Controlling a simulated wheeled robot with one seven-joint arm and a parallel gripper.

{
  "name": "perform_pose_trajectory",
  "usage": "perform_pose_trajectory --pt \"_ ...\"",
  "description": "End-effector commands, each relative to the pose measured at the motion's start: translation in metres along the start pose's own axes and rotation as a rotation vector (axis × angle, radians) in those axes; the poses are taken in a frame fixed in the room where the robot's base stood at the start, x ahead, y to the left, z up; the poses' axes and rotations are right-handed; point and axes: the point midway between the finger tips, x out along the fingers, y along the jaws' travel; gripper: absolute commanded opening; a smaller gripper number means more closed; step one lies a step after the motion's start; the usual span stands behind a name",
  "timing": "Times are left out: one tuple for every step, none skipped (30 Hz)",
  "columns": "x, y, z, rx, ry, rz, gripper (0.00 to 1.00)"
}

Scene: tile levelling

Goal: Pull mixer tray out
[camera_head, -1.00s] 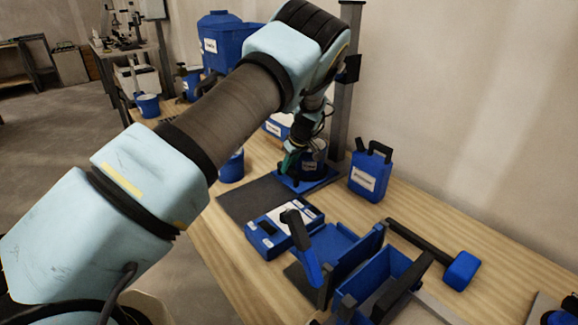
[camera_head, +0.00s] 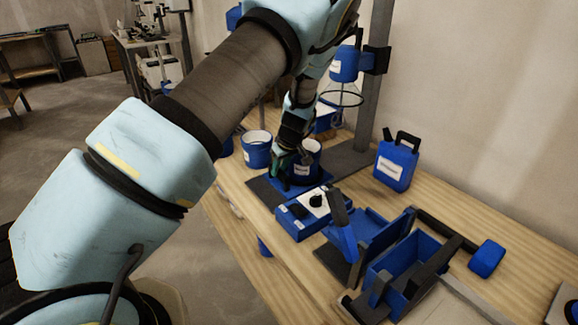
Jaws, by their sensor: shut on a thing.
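The blue mixer tray (camera_head: 284,188) lies on the dark base mat, with a blue labelled bucket (camera_head: 307,160) standing on it. My gripper (camera_head: 281,172) reaches down at the tray's left side and is shut on the tray; its fingertips are small and partly hidden in the dark area beside the bucket. The mixer head (camera_head: 344,64) is fixed on the grey column (camera_head: 375,90), and its wire whisk (camera_head: 343,97) hangs clear behind and to the right of the bucket.
A blue control box (camera_head: 300,222) with a black knob sits close in front of the tray. A blue canister (camera_head: 396,164) stands right of the column. Another blue bucket (camera_head: 256,150) is left of the gripper. Blue hinged boxes (camera_head: 390,260) and a mallet (camera_head: 487,258) fill the near right.

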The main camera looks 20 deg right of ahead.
Motion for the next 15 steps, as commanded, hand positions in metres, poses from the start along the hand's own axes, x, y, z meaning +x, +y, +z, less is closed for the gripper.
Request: perform_pose_trajectory --pt "-0.001 -0.010 0.000 -0.001 -0.002 -0.002 0.00" --pt "-0.001 -0.015 0.001 -0.001 -0.002 -0.002 0.00" --pt "-0.001 -0.021 0.001 -0.002 -0.002 -0.002 0.00" --pt "-0.001 -0.026 0.001 -0.001 -0.002 -0.002 0.00" --pt "-0.001 -0.030 0.000 -0.001 -0.001 -0.001 0.00" --pt "-0.001 -0.035 0.000 -0.001 -0.002 -0.002 0.00" --pt "-0.001 -0.039 0.000 -0.001 -0.002 -0.001 0.00" --pt "-0.001 -0.042 0.000 -0.002 -0.002 -0.001 0.00" --pt "0.000 -0.046 0.000 -0.002 -0.001 -0.001 0.00" --pt "-0.001 -0.048 0.000 -0.001 -0.001 -0.001 0.00" --pt "-0.001 -0.050 0.000 -0.001 -0.001 -0.001 0.00" --pt "-0.001 -0.053 0.000 -0.001 -0.001 -0.001 0.00" --pt "-0.001 -0.054 0.000 0.000 -0.001 0.000 0.00" --pt "-0.001 -0.055 0.000 0.000 -0.001 0.000 0.00" --pt "-0.001 -0.056 0.000 0.000 0.000 0.001 0.00"
